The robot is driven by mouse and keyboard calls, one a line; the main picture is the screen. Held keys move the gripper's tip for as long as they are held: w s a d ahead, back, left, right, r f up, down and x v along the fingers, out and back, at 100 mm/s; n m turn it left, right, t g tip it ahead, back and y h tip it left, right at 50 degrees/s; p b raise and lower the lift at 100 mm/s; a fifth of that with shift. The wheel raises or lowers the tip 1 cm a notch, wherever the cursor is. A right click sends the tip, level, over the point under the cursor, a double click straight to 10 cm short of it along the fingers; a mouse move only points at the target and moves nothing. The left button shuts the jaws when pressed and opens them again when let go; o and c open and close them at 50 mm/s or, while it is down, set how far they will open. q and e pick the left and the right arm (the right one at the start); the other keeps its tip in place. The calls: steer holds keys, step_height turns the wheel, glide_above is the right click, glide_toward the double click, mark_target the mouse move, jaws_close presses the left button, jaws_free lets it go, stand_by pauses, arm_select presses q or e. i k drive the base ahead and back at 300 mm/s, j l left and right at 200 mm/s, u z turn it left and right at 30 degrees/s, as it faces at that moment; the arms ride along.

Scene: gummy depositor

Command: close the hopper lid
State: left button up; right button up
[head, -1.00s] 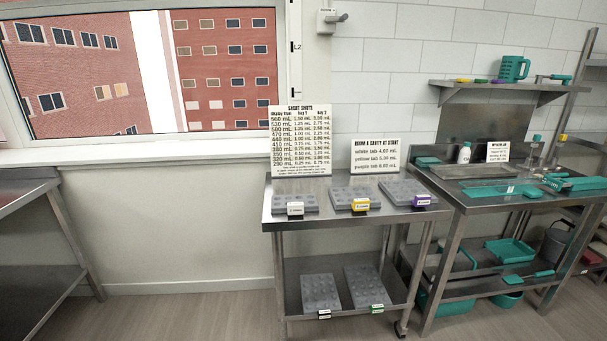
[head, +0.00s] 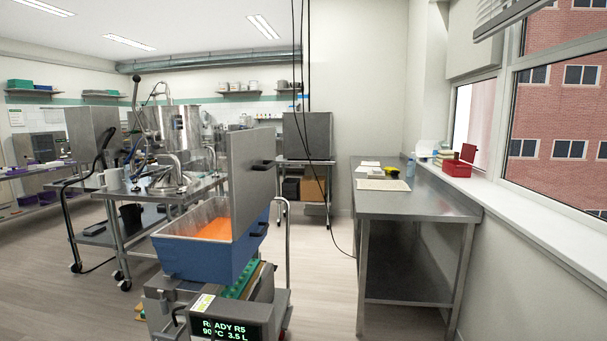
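The hopper (head: 207,256) is a blue-sided, metal-lined bin on a wheeled machine in the lower middle of the head view. Orange material (head: 214,229) shows inside it. The hopper lid (head: 252,178) is a grey metal panel standing upright along the hopper's right side, so the hopper is open. A dark handle (head: 262,165) sticks out from the lid's right side. A display (head: 226,328) below the hopper reads READY R5, 90 °C, 3.5 L. Neither of my grippers shows in the view.
A long steel table (head: 415,203) stands to the right, along the window wall, with papers and a bottle on it. A steel cart (head: 150,187) with a large kettle stands behind the hopper to the left. Open floor (head: 318,280) lies between the machine and the table.

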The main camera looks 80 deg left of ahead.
mark_target(252, 167)
steer(key=u, duration=2.75)
